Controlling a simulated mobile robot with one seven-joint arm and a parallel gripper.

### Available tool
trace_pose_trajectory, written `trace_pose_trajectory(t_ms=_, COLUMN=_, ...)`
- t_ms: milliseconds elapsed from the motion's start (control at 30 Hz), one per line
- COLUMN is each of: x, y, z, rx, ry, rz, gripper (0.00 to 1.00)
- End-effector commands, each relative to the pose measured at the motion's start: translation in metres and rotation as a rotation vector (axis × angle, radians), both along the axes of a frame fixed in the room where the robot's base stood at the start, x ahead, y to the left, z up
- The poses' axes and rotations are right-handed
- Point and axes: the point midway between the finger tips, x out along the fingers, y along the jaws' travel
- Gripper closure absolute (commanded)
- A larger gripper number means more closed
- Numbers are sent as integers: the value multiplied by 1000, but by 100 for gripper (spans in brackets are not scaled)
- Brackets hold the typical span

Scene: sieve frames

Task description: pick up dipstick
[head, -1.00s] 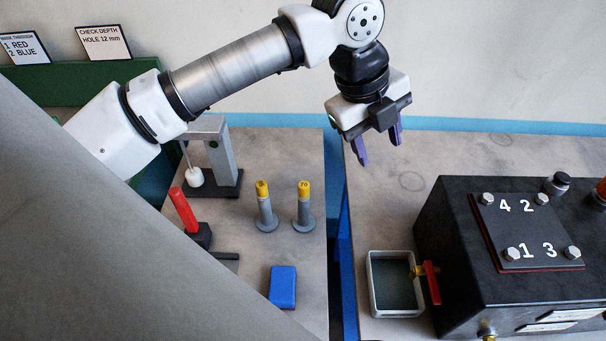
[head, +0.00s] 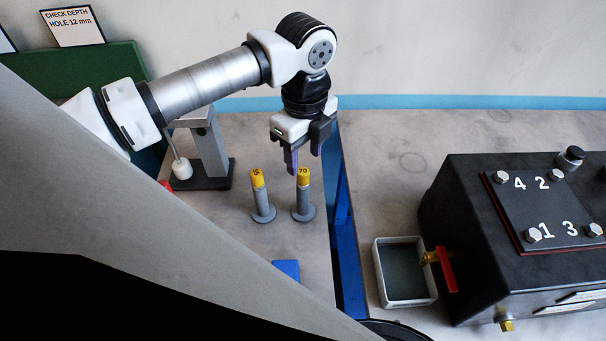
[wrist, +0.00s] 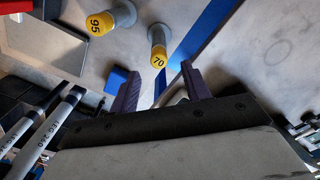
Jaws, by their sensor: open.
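I cannot tell for certain which thing is the dipstick. Two upright grey pegs with yellow numbered tops and round bases stand on the left bench: the peg marked 70 (head: 303,201) and, to its left, the other peg (head: 262,205), whose top reads 95 in the wrist view (wrist: 100,22). My gripper (head: 304,160) is open and empty, fingers pointing down, just above the peg marked 70. In the wrist view that peg (wrist: 158,48) shows between and beyond my fingertips (wrist: 161,74), with no visible contact. A black-capped fitting (head: 570,158) sits on the black box (head: 470,220).
A grey stand (head: 210,150) with a white bob is left of the pegs; a blue block (head: 287,269) is in front. A blue-sided gap separates the benches. A tray (head: 404,298) stands by the box's red-handled tap (head: 446,268). A grey panel hides the lower left.

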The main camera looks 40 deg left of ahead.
Motion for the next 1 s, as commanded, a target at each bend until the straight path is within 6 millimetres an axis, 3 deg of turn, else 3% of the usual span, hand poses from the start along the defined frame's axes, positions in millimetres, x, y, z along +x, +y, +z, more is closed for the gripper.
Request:
trace_pose_trajectory(t_ms=167, x=0, y=0, z=-9, rx=-3, ry=0, rz=0, gripper=53)
trace_pose_trajectory(t_ms=467, x=-1, y=1, z=-52, rx=-2, ry=-1, rz=-1, gripper=53)
trace_pose_trajectory(t_ms=700, x=-1, y=2, z=-54, rx=-1, ry=-1, rz=0, gripper=53)
trace_pose_trajectory(t_ms=1000, x=-1, y=2, z=-54, rx=-1, ry=-1, rz=0, gripper=90)
